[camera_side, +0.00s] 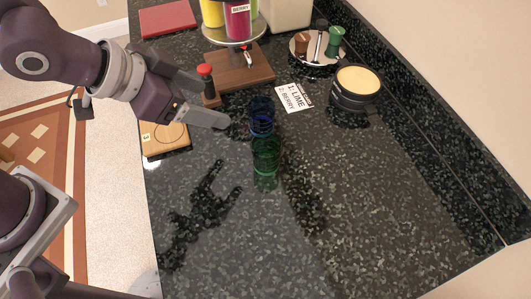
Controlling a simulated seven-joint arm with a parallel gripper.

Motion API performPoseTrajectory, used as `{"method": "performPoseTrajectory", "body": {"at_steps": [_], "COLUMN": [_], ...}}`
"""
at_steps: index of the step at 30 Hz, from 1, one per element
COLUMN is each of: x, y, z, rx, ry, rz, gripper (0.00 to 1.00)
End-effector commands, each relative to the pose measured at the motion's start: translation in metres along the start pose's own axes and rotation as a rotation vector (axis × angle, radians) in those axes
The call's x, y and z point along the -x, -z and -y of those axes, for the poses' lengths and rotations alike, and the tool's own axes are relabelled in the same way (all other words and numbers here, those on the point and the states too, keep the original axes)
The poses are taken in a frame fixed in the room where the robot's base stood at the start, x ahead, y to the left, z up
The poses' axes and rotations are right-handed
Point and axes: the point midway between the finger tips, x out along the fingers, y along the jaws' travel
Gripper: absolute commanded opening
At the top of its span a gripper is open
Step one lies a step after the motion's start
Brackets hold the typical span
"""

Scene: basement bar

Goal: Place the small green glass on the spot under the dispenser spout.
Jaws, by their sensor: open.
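A small green glass (266,158) stands on the dark speckled counter near the middle. A blue glass (262,112) stands directly behind it and overlaps it in the picture. The dispenser at the top has a round carousel with a pink BERRY bottle (237,22) and yellow-green bottles. A small spout (248,57) shows below it, over a brown wooden base (228,70). The exact spot under the spout is too small to make out. My gripper (215,105) is open and empty, left of the two glasses and apart from them.
A red-knobbed lever (206,76) stands close behind my gripper. A card reading LIME, BERRY (293,98), a black tub with yellow contents (357,92) and a tray with shakers (300,58) lie right. A light wooden board (165,138) is left. The front counter is clear.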

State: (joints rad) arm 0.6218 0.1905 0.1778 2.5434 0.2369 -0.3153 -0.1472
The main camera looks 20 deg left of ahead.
Motion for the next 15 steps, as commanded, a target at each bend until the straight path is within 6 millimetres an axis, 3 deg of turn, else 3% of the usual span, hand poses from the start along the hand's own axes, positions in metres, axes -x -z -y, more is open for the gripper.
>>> {"method": "performPoseTrajectory", "body": {"at_steps": [1, 3, 6, 15], "x": [-0.020, -0.037, -0.049, -0.089], "y": [-0.009, -0.016, -0.023, -0.019], "z": [-0.024, -0.051, -0.074, -0.086], "rx": [-0.053, -0.104, -0.142, -0.152], "ry": [-0.051, -0.112, -0.167, -0.182], "rz": [-0.004, -0.034, -0.059, -0.070], "gripper": [0.73, 0.73, 0.73, 0.73]}}
